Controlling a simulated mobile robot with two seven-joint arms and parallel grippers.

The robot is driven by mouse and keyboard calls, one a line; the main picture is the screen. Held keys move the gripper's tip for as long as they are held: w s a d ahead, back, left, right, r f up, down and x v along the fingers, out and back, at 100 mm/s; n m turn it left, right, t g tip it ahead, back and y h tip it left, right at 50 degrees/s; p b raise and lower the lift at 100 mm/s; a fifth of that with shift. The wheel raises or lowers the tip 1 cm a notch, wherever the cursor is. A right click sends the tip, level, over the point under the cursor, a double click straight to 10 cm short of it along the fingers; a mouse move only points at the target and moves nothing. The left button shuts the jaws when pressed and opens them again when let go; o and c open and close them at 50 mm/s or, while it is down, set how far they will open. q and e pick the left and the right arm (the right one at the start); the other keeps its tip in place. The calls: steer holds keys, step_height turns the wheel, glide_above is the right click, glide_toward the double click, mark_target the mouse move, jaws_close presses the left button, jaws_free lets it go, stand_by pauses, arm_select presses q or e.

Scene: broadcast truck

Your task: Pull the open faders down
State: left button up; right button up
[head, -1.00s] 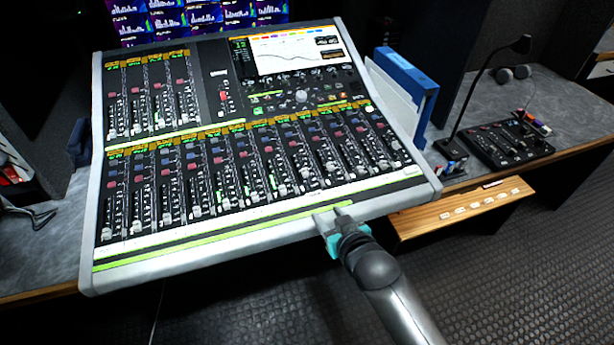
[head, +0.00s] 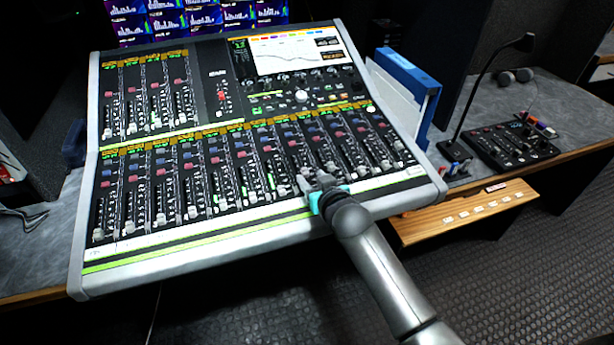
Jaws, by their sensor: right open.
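The mixing console (head: 205,250) fills the middle of the head view, tilted toward me. Its lower bank of faders (head: 192,212) runs left to right, with most caps low in their slots and a few a little higher, such as a fader cap (head: 281,190) left of my gripper. A smaller upper bank of faders (head: 155,118) sits at the upper left. My right gripper (head: 315,180) is open over the lower bank, right of its middle, at the lower ends of the slots. It hides the caps under it; I cannot tell whether it touches one. My left gripper is not in view.
A blue-and-white binder (head: 412,85) stands just right of the console. A gooseneck microphone (head: 490,90) and a small control box (head: 510,143) are on the grey desk further right. A wooden drawer (head: 465,210) juts out below the desk.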

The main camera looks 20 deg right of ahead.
mark_target(305, 171)
steer(key=shift+b+x, duration=0.75)
steer(key=shift+x, duration=1.6)
jaws_close()
